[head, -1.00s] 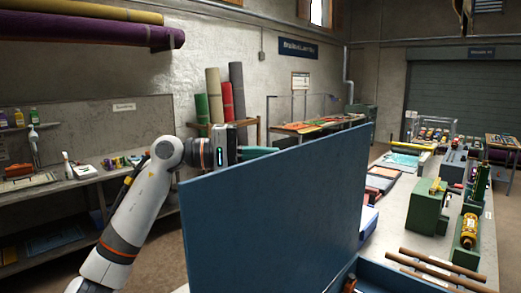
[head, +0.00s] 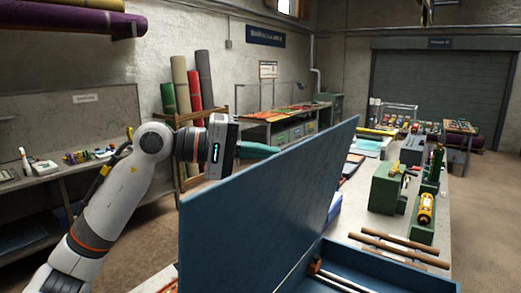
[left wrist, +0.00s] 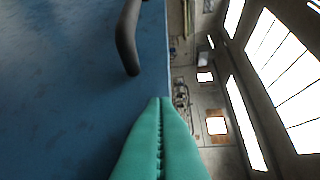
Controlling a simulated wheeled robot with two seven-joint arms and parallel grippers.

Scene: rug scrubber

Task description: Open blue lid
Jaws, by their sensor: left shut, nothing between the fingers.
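The blue lid (head: 250,215) stands raised, hinged up from a blue box (head: 375,272), whose inside shows at the lower right of the head view. My left gripper (head: 262,151) is at the far side of the lid, by its top edge, with its teal fingers closed and empty. In the left wrist view the closed fingers (left wrist: 161,105) point along the lid's blue face (left wrist: 70,90), close to its edge. A dark bar handle (left wrist: 130,40) on that face lies beyond the fingertips, apart from them. I cannot tell whether the fingers touch the lid. My right gripper is out of sight.
Wooden rods (head: 400,247) lie beside the box on the long table. Green machines (head: 388,188) and a yellow bottle (head: 426,208) stand farther along it. Rolled rugs (head: 180,82) lean at the back wall. A side bench (head: 60,175) is at the left.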

